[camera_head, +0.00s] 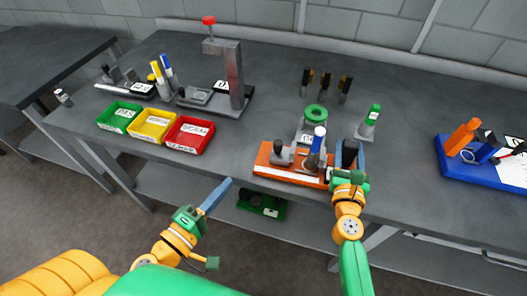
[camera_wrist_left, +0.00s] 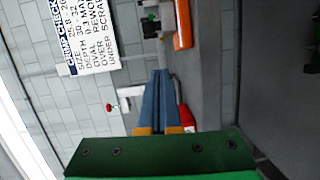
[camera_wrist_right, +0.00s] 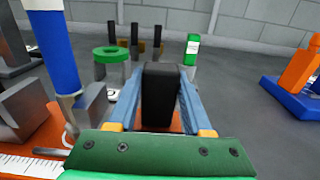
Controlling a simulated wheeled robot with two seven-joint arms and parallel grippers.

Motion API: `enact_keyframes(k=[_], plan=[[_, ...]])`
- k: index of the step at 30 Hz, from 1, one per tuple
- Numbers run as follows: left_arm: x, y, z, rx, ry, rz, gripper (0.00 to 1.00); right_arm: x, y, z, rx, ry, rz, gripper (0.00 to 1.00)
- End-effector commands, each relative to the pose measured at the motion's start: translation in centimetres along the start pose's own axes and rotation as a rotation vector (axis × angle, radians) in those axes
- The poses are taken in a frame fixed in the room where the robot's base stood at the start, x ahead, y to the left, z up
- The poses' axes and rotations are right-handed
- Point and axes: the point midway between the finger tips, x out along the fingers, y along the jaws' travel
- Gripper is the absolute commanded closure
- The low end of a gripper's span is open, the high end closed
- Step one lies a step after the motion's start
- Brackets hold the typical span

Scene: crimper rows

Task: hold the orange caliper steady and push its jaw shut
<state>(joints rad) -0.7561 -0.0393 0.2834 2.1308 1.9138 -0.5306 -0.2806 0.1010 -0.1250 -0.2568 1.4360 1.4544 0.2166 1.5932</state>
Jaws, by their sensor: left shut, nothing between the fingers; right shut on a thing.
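The orange caliper (camera_head: 262,157) lies near the table's front edge, with a white scale strip along its front. Grey blocks stand on it, one near its left end (camera_head: 283,154), and a blue upright post with a white top (camera_head: 318,140). A black block (camera_wrist_right: 160,95) stands at its right end. My right gripper (camera_head: 350,153) is shut on this black block, a finger on each side (camera_wrist_right: 160,80). My left gripper (camera_head: 229,183) is shut and empty, in front of the table's edge, left of the caliper and apart from it. Its closed blue fingers show in the left wrist view (camera_wrist_left: 162,75).
Green (camera_head: 119,117), yellow (camera_head: 153,125) and red (camera_head: 189,134) bins stand left on the table. A grey press with a red knob (camera_head: 236,75) is behind them. A green ring (camera_head: 316,112) and a green-topped marker (camera_head: 371,116) stand behind the caliper. A blue tray (camera_head: 455,174) is right.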

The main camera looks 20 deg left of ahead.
Motion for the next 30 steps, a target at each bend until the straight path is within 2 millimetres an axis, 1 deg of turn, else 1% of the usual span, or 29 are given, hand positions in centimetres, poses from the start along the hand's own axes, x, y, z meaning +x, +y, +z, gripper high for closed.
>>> enact_keyframes(k=[1,2,5,15,17,18,21,24,30], plan=[[0.0,0.9,-0.1,-0.008,0.003,0.027,1.00,0.0,0.0,-0.1,0.000,0.002,0.000,1.00],[0.1,1.4,-0.2,-0.011,0.003,0.038,1.00,0.0,0.0,-0.1,0.000,0.002,0.000,1.00],[1.2,1.8,-0.2,-0.016,0.002,0.049,1.00,0.0,0.0,-0.1,0.000,0.002,0.000,1.00],[8.6,2.1,-0.2,-0.013,0.003,0.049,1.00,0.0,0.0,-0.1,0.000,0.002,0.001,1.00],[9.9,2.1,-0.3,-0.011,0.005,0.049,1.00,0.0,0.0,-0.1,0.000,0.002,0.001,1.00],[10.5,2.2,0.1,-0.017,0.006,0.050,1.00,0.0,0.0,-0.1,0.000,0.002,0.001,1.00],[11.6,2.2,1.4,-0.021,0.006,0.048,1.00,0.0,0.0,-0.1,0.000,0.002,0.001,1.00],[12.3,2.2,2.1,-0.019,0.006,0.047,1.00,0.0,0.0,-0.1,0.000,0.002,0.001,1.00],[12.8,2.2,2.6,-0.016,0.004,0.045,1.00,0.0,0.0,-0.1,0.000,0.002,0.001,1.00]])
